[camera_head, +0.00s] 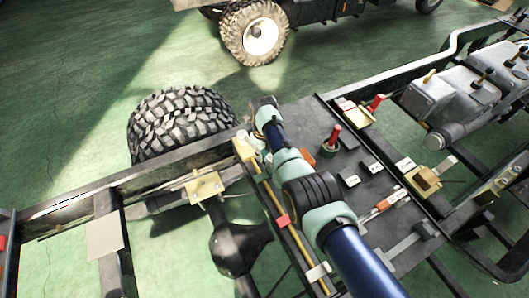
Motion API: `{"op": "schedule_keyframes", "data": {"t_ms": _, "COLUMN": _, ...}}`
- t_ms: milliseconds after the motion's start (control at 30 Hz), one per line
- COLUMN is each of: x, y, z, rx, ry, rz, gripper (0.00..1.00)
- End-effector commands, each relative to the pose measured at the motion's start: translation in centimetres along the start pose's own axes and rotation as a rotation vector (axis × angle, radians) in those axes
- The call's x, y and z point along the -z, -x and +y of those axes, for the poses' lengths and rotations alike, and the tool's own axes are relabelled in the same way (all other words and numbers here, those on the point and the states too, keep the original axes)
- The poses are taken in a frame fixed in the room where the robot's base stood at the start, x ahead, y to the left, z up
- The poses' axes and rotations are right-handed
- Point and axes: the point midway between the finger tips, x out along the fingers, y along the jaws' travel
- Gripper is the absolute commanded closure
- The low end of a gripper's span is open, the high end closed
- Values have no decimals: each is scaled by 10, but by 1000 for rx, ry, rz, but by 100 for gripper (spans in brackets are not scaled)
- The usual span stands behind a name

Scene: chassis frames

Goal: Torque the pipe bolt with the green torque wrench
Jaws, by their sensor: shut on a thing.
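My arm reaches up from the bottom right over the chassis, and its far part ends above the frame rail beside the tyre. My gripper cannot be made out; the arm seems to hide it and anything in it. I cannot pick out a green torque wrench. A thin yellow pipe (270,198) runs along the chassis, left of my arm, with a red clamp (283,221) and a pale clamp (318,272) on it. A yellowish fitting (244,149) sits at its upper end, close to my arm's far part. The pipe bolt is too small to tell.
A dark plate (322,115) right of my arm carries a red-handled tool (334,136), an orange-handled tool (385,204) and several white labels. A second red-handled tool (375,103) stands by the far rail. A knobby tyre (180,122) stands left; green floor (60,90) is open beyond.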

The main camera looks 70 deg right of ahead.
Motion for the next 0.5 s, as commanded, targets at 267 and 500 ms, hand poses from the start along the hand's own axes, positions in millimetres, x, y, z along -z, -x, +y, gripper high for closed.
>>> {"op": "schedule_keyframes", "data": {"t_ms": 267, "x": -2, "y": 1, "z": 17, "rx": -6, "ry": -106, "rz": -2, "gripper": 100}}
{"op": "schedule_keyframes", "data": {"t_ms": 500, "x": -3, "y": -1, "z": 30, "rx": -9, "ry": -194, "rz": 3, "gripper": 100}}
